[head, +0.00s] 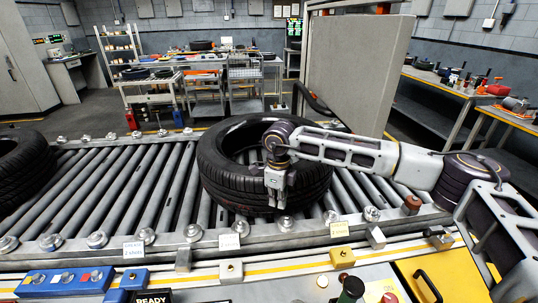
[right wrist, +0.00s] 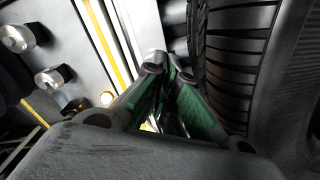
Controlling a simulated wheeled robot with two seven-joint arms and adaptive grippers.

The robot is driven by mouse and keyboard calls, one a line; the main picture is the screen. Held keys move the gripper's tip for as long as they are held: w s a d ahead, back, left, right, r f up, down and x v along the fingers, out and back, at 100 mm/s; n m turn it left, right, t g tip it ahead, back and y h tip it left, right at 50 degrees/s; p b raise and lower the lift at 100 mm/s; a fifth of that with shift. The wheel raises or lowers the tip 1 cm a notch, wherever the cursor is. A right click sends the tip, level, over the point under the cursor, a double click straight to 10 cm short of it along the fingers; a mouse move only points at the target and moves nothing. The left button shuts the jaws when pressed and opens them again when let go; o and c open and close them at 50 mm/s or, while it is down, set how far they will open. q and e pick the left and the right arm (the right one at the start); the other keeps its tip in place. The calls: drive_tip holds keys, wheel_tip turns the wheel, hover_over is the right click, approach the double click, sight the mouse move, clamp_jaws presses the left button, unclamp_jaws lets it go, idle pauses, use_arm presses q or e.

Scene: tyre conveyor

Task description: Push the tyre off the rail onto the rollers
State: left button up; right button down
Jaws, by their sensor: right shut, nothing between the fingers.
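A black tyre (head: 225,183) lies on its side at the middle of the conveyor, near the front rail (head: 200,243). Whether its underside rests on the rail or only on the rollers (head: 130,192) cannot be told. My right gripper (head: 277,203) points down in front of the tyre's near side, hiding a strip of the tread. It is shut and empty. In the right wrist view, the tyre's tread (right wrist: 232,55) stands close beside the right gripper (right wrist: 168,88); contact is unclear. My left gripper is not in view.
A second tyre (head: 22,165) lies at the left end of the conveyor. A grey panel (head: 357,70) stands behind the conveyor at right. Rollers between the two tyres are bare.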

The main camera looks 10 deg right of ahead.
wheel_tip(320, 180, up, 10)
drive_tip(key=p, duration=0.4)
idle(1.2)
idle(0.6)
